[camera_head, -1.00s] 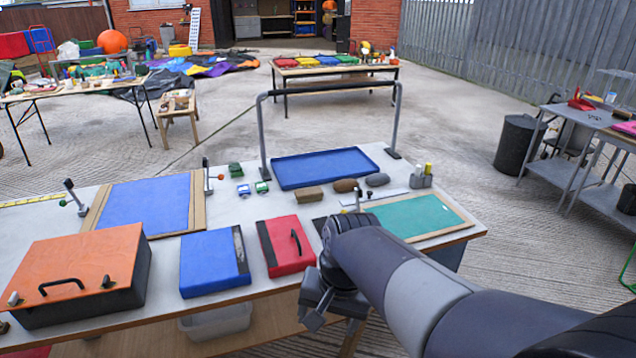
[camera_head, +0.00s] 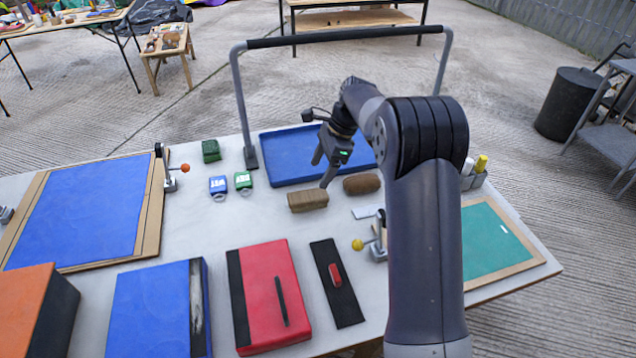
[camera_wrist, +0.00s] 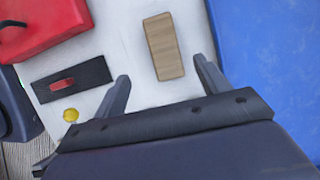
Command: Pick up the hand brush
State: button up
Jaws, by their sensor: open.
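A brown, wood-topped oblong block (camera_head: 308,201) that looks like the hand brush lies on the grey-white table, in front of the blue tray. I cannot make out bristles. In the wrist view the block (camera_wrist: 163,45) lies just beyond and between my two fingertips, its long side pointing roughly away from me. My gripper (camera_head: 323,169) is open and empty, pointing down above the table near the block, apart from it. A second brown block (camera_head: 361,184) lies to its right, close to my arm.
The blue tray (camera_head: 290,168) is behind the block, under a grey frame with a black bar (camera_head: 350,37). A red case (camera_head: 270,295), a black strip with a red piece (camera_head: 343,300) and a yellow-knobbed clamp (camera_head: 358,245) lie in front. Small green and blue blocks stand left.

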aim_at(309, 195)
jog(key=shift+w+a+f, duration=0.1)
jog(key=shift+w+f, duration=0.15)
jog(key=shift+f, duration=0.2)
jog(key=x, duration=0.3)
jog(key=shift+s+a+f, duration=0.1)
jog(key=shift+a+f, duration=0.1)
jog(key=shift+f, duration=0.1)
jog(key=shift+w+x, duration=0.2)
jog(key=shift+x, duration=2.9)
jog(key=shift+d+f, duration=0.15)
jog(key=shift+f, duration=0.15)
jog(key=c, duration=1.1)
notch_tip(309, 195, up, 11)
jog(key=shift+f, duration=0.25)
